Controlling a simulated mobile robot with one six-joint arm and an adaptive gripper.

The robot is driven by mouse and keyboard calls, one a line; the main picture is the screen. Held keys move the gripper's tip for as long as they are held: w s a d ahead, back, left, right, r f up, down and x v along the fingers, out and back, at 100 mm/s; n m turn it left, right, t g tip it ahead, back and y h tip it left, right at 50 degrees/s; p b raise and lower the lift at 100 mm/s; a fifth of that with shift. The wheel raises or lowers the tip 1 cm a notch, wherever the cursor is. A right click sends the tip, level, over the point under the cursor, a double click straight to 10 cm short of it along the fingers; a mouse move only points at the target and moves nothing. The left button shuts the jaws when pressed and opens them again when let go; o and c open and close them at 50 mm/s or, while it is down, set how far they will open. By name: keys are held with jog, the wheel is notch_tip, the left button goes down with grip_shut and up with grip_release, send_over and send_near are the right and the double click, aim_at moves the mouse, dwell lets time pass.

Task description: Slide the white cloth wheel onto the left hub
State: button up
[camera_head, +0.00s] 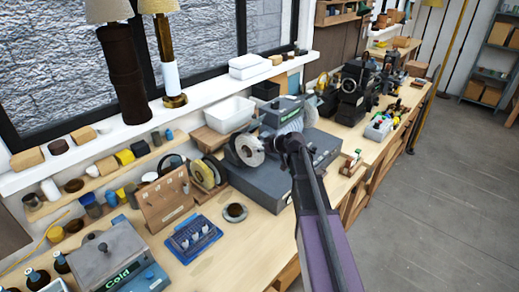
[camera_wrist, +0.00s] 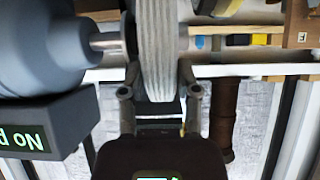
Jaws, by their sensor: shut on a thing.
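The white cloth wheel (camera_wrist: 156,50) stands edge-on in the wrist view, with layered edges. My gripper (camera_wrist: 157,85) is shut on it, one finger at each face. In the head view the wheel (camera_head: 247,150) shows its round pale face at the left end of the grey polishing motor (camera_head: 290,127). The motor (camera_wrist: 45,45) fills the upper left of the upside-down wrist view. Its metal left hub (camera_wrist: 105,41) points at the wheel and meets or nearly meets its near face. I cannot tell how far the hub passes inside. My gripper (camera_head: 275,144) partly hides the motor.
The motor's dark base (camera_head: 270,185) sits on the wooden bench. Dark and yellow wheels (camera_head: 205,173) stand on a rack to the left. A blue tray (camera_head: 192,238) and a small round dish (camera_head: 235,212) lie in front. A white bin (camera_head: 230,114) stands behind.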

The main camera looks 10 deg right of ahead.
jog(key=shift+w+d, duration=0.15)
jog(key=shift+w+d, duration=0.15)
jog(key=shift+d, duration=0.1)
jog(key=shift+w+d, duration=0.3)
jog(key=shift+d, duration=0.1)
dwell(1.4)
jog(key=o, duration=1.1)
jog(key=shift+r, duration=0.1)
